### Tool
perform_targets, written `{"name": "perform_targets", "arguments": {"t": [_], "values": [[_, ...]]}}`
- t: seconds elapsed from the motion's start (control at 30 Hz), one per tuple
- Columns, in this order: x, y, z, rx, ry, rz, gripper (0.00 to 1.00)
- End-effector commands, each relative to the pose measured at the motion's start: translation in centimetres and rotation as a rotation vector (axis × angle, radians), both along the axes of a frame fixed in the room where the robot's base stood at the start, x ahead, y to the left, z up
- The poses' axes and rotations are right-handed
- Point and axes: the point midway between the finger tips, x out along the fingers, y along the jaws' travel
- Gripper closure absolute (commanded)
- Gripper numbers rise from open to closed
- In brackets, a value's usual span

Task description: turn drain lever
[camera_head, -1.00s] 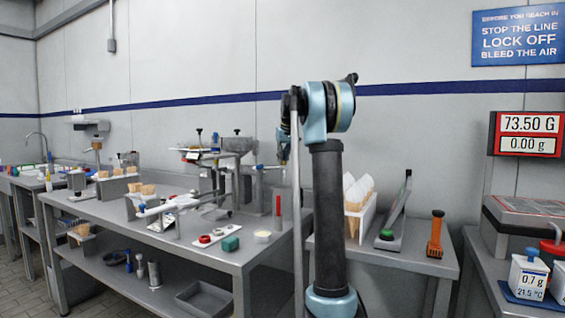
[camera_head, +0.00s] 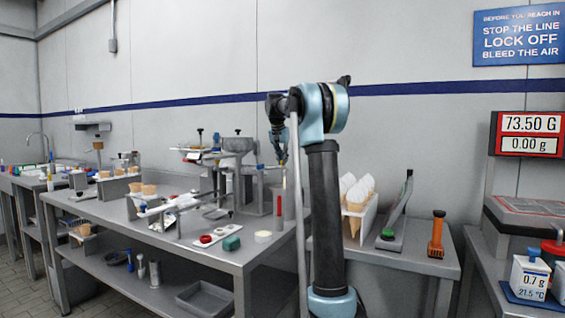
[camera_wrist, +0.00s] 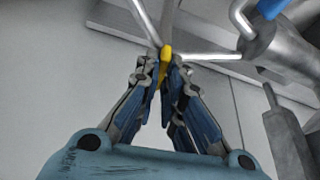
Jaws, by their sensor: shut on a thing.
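In the wrist view, the fingers of my gripper (camera_wrist: 164,75) are closed together on a small yellow piece (camera_wrist: 166,53), which I take to be the drain lever's handle. Thin pale metal rods meet around it, and it is not clear which of them it is fixed to. A grey metal cylinder (camera_wrist: 262,38) with a blue part (camera_wrist: 271,8) stands to its upper right. In the head view, my arm reaches the back right of the workbench, where the gripper is small and the lever cannot be made out.
The grey workbench (camera_head: 190,248) carries a stand with clamps (camera_head: 238,146), a green block (camera_head: 232,243) and a red-topped piece (camera_head: 206,239). White cones (camera_head: 357,190) stand in a rack on the right table. A red post (camera_head: 279,204) is close to my arm.

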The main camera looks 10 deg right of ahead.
Motion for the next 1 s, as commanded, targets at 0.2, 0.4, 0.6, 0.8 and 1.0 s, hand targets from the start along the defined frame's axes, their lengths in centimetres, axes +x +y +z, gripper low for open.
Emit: {"name": "perform_targets", "arguments": {"t": [0.2, 0.4, 0.6, 0.8, 1.0], "values": [[0.05, 0.12, 0.03, 0.002, -0.001, -0.026, 1.00], [0.05, 0.13, 0.02, 0.002, -0.001, -0.028, 1.00], [0.04, 0.14, 0.01, 0.001, -0.001, -0.027, 0.83], [0.03, 0.10, 0.00, 0.001, 0.001, -0.028, 0.72], [-0.01, 0.08, 0.07, 0.001, 0.001, -0.028, 0.72]]}}
